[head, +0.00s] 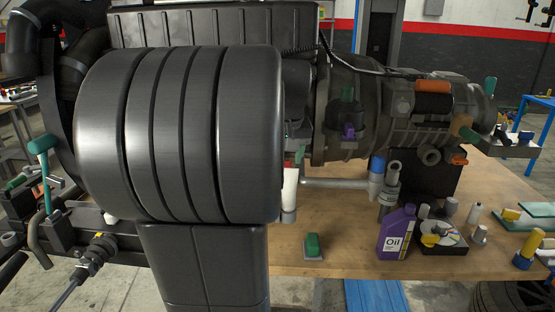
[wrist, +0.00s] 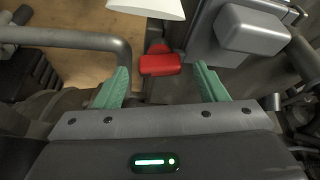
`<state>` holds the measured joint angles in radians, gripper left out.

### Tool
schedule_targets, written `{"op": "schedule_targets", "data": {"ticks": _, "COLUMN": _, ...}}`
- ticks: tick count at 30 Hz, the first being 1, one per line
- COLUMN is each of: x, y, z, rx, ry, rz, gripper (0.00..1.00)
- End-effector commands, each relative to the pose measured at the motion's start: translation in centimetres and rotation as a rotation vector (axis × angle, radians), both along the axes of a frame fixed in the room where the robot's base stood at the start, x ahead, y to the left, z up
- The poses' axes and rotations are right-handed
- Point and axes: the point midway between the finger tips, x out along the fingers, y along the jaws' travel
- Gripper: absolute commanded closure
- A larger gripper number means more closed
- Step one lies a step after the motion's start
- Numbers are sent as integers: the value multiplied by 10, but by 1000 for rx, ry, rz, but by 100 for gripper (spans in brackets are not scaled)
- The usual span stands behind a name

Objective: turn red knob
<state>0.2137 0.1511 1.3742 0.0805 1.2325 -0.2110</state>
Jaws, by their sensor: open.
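The red knob (wrist: 160,64) shows in the wrist view at the upper middle, with a flat red bar in front and a smaller red part behind it. My gripper (wrist: 161,70) is open, with one green finger on each side of the knob. Clear gaps show between the knob and both fingers, and the fingers are not touching it. How far the knob lies beyond the fingertips is hard to tell. I cannot make out the red knob in the head view, where a large dark ribbed shape blocks the left and centre.
In the wrist view, a grey pipe (wrist: 70,38) runs left of the gripper, a white part (wrist: 148,8) is above the knob, and a grey block (wrist: 250,32) is right. The head view shows the engine (head: 345,120), wooden table (head: 340,240) and purple oil bottle (head: 396,232).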

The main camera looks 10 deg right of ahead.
Motion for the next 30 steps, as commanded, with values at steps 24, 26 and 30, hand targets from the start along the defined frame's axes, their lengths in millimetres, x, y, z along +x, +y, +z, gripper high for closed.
{"op": "schedule_targets", "data": {"ticks": 24, "x": 5, "y": 0, "z": -12, "rx": 0, "ry": -1, "rz": -4, "gripper": 79}}
{"op": "schedule_targets", "data": {"ticks": 26, "x": 5, "y": 0, "z": -12, "rx": -1, "ry": 0, "rz": -19, "gripper": 79}}
{"op": "schedule_targets", "data": {"ticks": 30, "x": 5, "y": 1, "z": -11, "rx": -1, "ry": 1, "rz": -97, "gripper": 79}}
